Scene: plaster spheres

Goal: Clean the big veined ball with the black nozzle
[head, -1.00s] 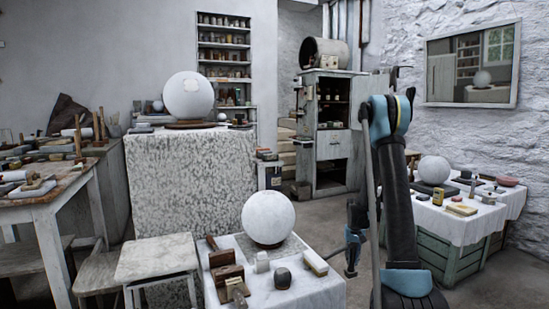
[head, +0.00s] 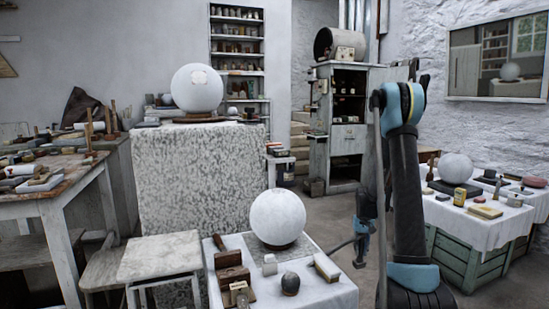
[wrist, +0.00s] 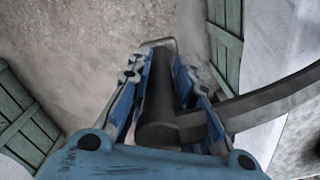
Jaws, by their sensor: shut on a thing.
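My gripper (head: 361,245) hangs low, right of the front table. In the wrist view my gripper (wrist: 163,70) is shut on the black nozzle (wrist: 158,105), a dark tube between blue fingers. A dark hose runs off it to the right. Three pale balls show: one on the tall speckled block (head: 197,88), one on the low front table (head: 277,216), one on the right table (head: 456,167). The block and front balls look large, the right one smaller. Veins are too faint to tell which ball has them. My gripper is apart from all three.
The low front table (head: 312,296) also carries a brush, wooden blocks and small stones. A stool (head: 160,256) stands left of it, and a cluttered workbench (head: 62,195) beyond. A cabinet (head: 345,130) stands behind. Floor is free between the front and right tables.

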